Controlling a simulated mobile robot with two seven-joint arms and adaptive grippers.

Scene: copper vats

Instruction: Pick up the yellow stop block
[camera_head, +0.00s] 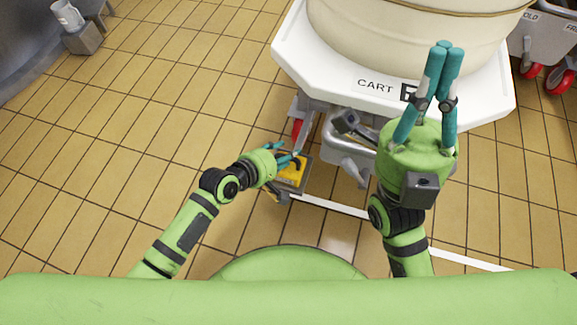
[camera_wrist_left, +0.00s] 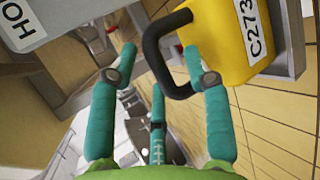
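The yellow stop block (camera_head: 291,174) sits low beside the cart's near left leg in the head view, partly covered by my left gripper. In the left wrist view the stop block (camera_wrist_left: 232,38) is at the upper right, with a white label reading C273 and a black loop handle (camera_wrist_left: 152,50) on its left side. My left gripper (camera_head: 286,155) has its fingers spread at the block. In the wrist view, the left gripper (camera_wrist_left: 160,68) has the handle between its fingers, near the right finger; contact is unclear. My right gripper (camera_head: 446,46) is empty, its fingertips together, in front of the cart.
A white cart (camera_head: 330,72) marked CART carries a large cream vat (camera_head: 410,32). Another cart with red wheels (camera_head: 558,80) stands at the upper right. A grey step with a white mug (camera_head: 64,16) is at the upper left. The tiled floor (camera_head: 150,100) to the left is clear.

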